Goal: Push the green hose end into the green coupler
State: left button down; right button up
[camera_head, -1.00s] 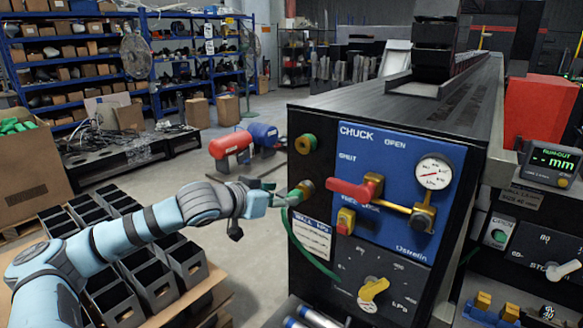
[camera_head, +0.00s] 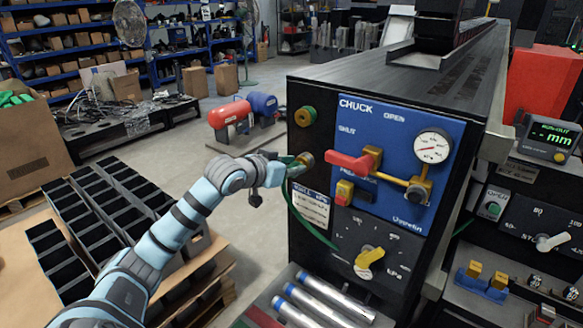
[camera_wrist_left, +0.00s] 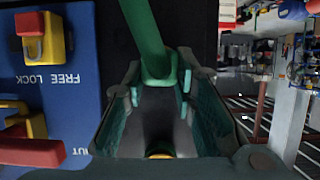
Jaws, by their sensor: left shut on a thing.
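My left gripper (camera_head: 288,166) is shut on the green hose end (camera_wrist_left: 158,76), at the left edge of the machine's front panel. The green hose (camera_head: 312,228) hangs down from the gripper in a curve across the black panel. A brass-coloured coupler (camera_head: 306,158) sits right at the gripper's tips; whether hose end and coupler touch cannot be told. Above it is a green-ringed coupler (camera_head: 305,116) with a brass middle, nothing in it. In the left wrist view the hose comes down from the top between the fingers, and a small yellow ring (camera_wrist_left: 160,156) shows at the bottom.
Right of the couplers, a red lever (camera_head: 348,163), a gauge (camera_head: 433,147) and a yellow knob (camera_head: 370,258) stand out from the panel. Black bins (camera_head: 66,265) stand at lower left. Silver cylinders (camera_head: 330,298) lie below the panel. Open floor lies behind the arm.

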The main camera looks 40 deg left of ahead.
pick_arm(q)
jog(key=c, duration=2.1)
grip_release()
grip_shut()
jog(key=shift+s+f, duration=0.1)
jog(key=shift+s, duration=1.55)
jog(key=shift+d, duration=0.1)
